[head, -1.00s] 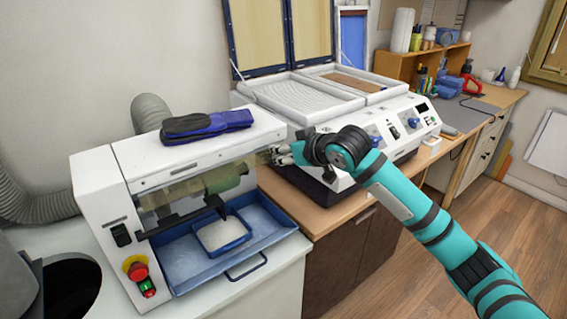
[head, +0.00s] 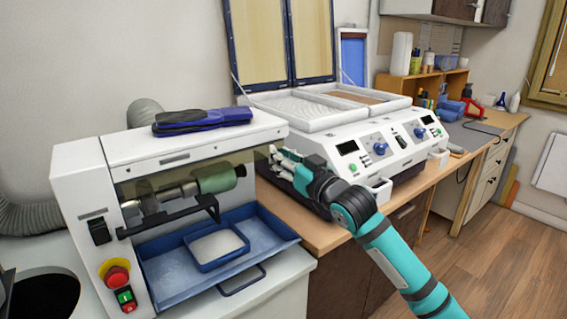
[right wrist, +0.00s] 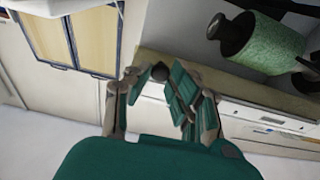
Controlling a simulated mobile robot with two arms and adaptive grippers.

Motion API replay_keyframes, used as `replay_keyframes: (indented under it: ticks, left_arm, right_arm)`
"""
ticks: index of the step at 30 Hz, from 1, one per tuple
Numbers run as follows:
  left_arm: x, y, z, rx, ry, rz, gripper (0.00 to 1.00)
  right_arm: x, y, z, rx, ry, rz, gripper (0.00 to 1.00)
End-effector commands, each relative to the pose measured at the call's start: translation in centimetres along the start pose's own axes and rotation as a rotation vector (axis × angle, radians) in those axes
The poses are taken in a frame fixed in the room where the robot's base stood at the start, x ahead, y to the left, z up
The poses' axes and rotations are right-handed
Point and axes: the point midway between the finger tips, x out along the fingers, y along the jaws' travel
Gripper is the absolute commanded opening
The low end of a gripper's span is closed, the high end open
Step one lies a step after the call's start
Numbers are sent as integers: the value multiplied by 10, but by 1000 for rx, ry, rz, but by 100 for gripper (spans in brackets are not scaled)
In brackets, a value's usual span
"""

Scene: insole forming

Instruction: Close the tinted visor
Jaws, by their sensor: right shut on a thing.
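The tinted visor (head: 262,166) is a see-through brownish panel on the front of the white grinding machine (head: 72,175). It looks raised, standing out from the front above the rollers. My right gripper (head: 278,156) is at the visor's right end, shut on it. In the right wrist view, the fingers (right wrist: 158,78) are around a small dark knob by a tan strip, which looks like the visor's edge (right wrist: 250,98); the exact contact is partly hidden by the fingers. The green roller (head: 214,179) shows below the visor. My left gripper is out of view.
A blue tray (head: 165,272) with a smaller tray (head: 218,262) sits below the rollers. Dark blue insoles (head: 202,120) lie on the machine's top. A white press (head: 345,165) with raised lids stands close behind my right gripper. Red and green buttons (head: 117,275) are at lower left.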

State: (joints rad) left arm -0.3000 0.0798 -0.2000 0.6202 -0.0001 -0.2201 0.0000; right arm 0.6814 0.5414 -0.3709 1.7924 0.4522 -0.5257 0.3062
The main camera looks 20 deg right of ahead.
Motion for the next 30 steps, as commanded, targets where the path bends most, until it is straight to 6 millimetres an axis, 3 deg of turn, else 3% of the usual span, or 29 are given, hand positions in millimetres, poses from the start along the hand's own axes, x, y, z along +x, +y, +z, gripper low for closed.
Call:
replay_keyframes:
  ticks: [12, 13, 18, 26, 30]
  left_arm:
    - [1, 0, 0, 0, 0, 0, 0]
    - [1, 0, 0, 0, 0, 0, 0]
    - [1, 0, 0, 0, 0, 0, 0]
    - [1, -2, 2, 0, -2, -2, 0]
    - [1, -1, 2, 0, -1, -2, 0]
  right_arm:
    - [0, 0, -1, -1, 10, 1, 0]
    - [0, 0, -2, -1, 10, 1, 23]
    - [0, 0, -1, 0, 8, 0, 43]
    - [0, 0, 0, 0, 7, 0, 43]
    - [-12, 1, 0, 1, 6, 1, 43]
